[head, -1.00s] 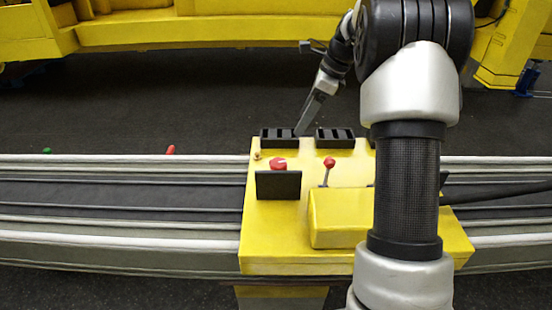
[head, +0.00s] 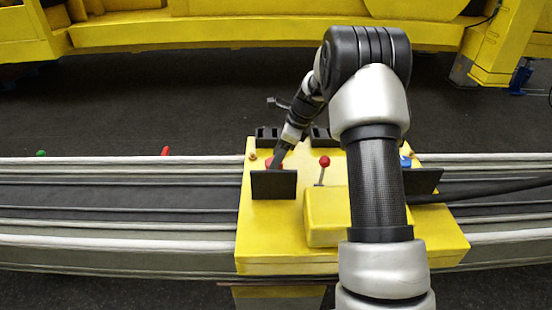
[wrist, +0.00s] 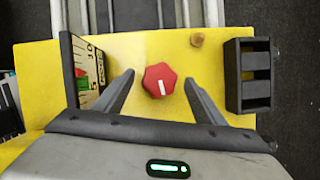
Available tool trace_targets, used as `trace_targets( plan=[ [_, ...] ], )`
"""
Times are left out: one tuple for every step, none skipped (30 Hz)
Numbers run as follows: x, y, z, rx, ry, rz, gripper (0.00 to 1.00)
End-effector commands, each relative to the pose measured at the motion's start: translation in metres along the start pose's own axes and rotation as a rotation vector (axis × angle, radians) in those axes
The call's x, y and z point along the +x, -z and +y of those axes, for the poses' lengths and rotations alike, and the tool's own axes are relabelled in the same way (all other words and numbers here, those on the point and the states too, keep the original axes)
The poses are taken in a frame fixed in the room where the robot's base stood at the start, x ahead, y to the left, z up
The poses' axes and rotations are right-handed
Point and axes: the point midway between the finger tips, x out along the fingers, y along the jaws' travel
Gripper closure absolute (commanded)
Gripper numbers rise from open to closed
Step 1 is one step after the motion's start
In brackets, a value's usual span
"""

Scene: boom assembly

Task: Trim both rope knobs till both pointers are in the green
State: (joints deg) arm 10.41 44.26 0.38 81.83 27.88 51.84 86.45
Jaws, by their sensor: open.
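The red knob (wrist: 158,80), lobed with a white line, sits on the yellow console between the fingers of my gripper (wrist: 160,78) in the wrist view. The fingers are open, one on each side, with gaps to the knob. In the head view, my gripper (head: 279,160) reaches down over the red knob (head: 270,163), partly hiding it. A gauge plate (wrist: 85,75) with numbers and green and red marks stands left of the knob, seen at a slant; I cannot read its pointer. A blue knob (head: 405,162) shows at the console's right, partly hidden by my arm.
The yellow console (head: 290,240) carries a red-tipped lever (head: 324,163), dark upright plates and black slotted blocks (wrist: 247,75). A small brass-coloured stud (wrist: 196,40) is near the knob. A black cable (head: 490,190) enters at right.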

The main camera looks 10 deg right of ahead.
Motion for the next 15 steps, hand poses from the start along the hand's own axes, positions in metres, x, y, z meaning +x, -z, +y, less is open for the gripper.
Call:
trace_targets(
  plan=[
    [0.0027,0.0,0.0003,0.0,-0.001,0.0,0.36],
    [0.0037,0.0,0.0004,0.0,-0.001,0.0,0.36],
    [0.0045,0.0,0.0004,0.0,-0.001,0.0,0.36],
    [0.0048,0.0,0.0004,0.0,-0.001,0.0,0.36],
    [0.0049,0.0,0.0004,0.0,-0.001,0.0,0.36],
    [0.0049,0.0,0.0004,0.0,-0.001,0.0,0.36],
    [0.0048,0.0,0.0004,0.0,-0.001,0.0,0.36],
    [0.0048,0.0,0.0004,0.0,-0.001,0.0,0.36],
    [0.0047,0.0,0.0003,0.0,-0.001,0.0,0.36],
    [0.0047,0.0,0.0003,0.0,-0.001,0.0,0.36],
    [0.0046,0.0,0.0003,0.0,-0.001,0.0,0.41],
    [0.0045,0.0,0.0003,0.0,-0.001,0.0,0.48],
    [0.0045,0.0,0.0003,0.0,-0.001,0.0,0.53],
    [0.0044,0.0,0.0003,0.0,-0.001,0.0,0.58],
    [0.0044,0.0,0.0003,0.0,-0.001,0.0,0.64]
  ],
)
